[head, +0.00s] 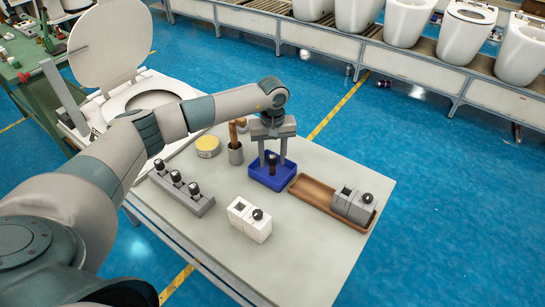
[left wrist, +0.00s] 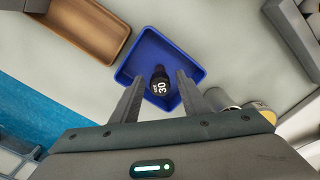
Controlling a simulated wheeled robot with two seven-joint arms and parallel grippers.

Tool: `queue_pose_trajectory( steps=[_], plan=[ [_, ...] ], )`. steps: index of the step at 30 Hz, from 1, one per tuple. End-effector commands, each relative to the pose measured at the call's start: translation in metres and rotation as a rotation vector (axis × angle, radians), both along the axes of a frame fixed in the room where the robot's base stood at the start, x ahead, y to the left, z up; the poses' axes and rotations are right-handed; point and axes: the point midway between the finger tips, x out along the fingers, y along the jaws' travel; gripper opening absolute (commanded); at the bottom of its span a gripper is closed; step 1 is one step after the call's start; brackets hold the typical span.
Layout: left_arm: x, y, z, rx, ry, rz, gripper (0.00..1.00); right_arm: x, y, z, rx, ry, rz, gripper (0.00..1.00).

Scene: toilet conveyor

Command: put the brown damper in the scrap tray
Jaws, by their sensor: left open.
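The brown damper (head: 272,170), with a black cap, is at the blue tray, which I take as the scrap tray (head: 264,184). In the left wrist view the damper's black cap (left wrist: 160,82) is marked 30 and appears inside the blue tray (left wrist: 133,66). My left gripper (head: 269,160) points down over the tray. Its fingers are open on either side of the damper, with gaps visible in the left wrist view (left wrist: 160,88). I cannot tell exactly how the damper's base rests. My right gripper is not in view.
A grey rack (head: 182,190) with several black-capped pieces and a white block (head: 250,222) stand on the table. A brown wooden tray (head: 310,190) holds a grey block (head: 353,207). The table's front right is clear.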

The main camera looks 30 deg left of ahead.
Motion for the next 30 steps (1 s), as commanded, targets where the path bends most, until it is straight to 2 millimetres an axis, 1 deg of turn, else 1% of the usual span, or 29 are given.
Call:
queue_pose_trajectory(
  steps=[1, 2, 5, 8, 15, 21, 25, 30],
  plan=[
    [0.000, 0.000, 0.003, 0.000, 0.000, 0.000, 0.41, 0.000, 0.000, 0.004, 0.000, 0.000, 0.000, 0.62],
    [0.001, 0.000, 0.003, 0.000, -0.001, 0.000, 0.41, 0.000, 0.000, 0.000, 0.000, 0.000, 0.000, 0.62],
    [0.002, 0.000, 0.012, -0.001, -0.003, 0.000, 0.41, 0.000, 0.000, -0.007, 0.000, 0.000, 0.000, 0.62],
    [0.001, 0.000, 0.026, 0.000, -0.005, 0.000, 0.41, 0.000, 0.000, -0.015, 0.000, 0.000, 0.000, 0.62],
    [0.001, 0.000, 0.069, -0.001, -0.006, -0.001, 0.41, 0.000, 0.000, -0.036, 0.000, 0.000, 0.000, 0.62],
    [0.001, 0.000, 0.101, 0.000, -0.004, 0.000, 0.41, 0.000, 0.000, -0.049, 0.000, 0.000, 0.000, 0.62],
    [0.001, 0.000, 0.114, 0.000, -0.002, 0.000, 0.41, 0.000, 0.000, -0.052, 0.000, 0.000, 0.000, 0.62],
    [0.000, 0.000, 0.121, 0.000, 0.000, -0.001, 0.41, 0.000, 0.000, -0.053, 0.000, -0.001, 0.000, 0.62]
  ],
)
